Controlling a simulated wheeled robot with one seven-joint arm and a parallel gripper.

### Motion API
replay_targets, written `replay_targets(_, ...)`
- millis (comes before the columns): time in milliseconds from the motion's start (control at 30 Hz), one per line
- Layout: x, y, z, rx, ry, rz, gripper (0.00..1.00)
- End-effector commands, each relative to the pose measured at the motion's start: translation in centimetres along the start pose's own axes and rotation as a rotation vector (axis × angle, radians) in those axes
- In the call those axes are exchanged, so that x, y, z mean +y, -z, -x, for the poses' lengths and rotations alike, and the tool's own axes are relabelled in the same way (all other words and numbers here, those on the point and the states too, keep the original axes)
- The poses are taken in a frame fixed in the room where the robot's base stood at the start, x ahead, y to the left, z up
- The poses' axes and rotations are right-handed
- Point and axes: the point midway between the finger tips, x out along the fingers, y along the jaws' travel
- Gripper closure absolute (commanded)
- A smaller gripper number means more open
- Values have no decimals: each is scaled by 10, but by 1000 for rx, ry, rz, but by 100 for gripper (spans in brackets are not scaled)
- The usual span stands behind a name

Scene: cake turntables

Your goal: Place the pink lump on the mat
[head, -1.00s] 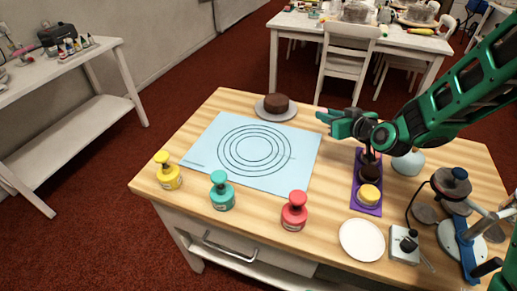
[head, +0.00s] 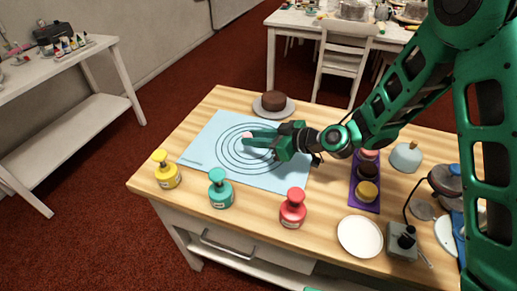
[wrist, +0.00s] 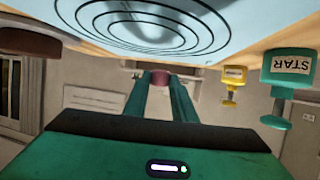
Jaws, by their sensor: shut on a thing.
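My gripper (head: 252,142) is shut on a small pink lump (head: 247,135) at its fingertips. The lump also shows between the green fingers in the wrist view (wrist: 160,79). The light blue mat (head: 205,150), printed with dark rings, lies flat on the wooden table. My gripper reaches in from the right, and the lump appears over the ringed part of the mat. In the wrist view the scene is upside down, and the lump looks apart from the mat (wrist: 235,30). My gripper and forearm hide the mat's right part.
A purple tray (head: 355,197) with several lumps stands right of the mat. A brown cake on a plate (head: 262,112) is behind it. Yellow (head: 167,175), teal (head: 220,193) and red (head: 292,212) bottles line the front. A white plate (head: 360,237) is front right.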

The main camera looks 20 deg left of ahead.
Motion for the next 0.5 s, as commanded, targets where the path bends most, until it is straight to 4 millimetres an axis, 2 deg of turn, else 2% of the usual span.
replay_targets(500, 1, -43, -17, 0, -2, -2, 97)
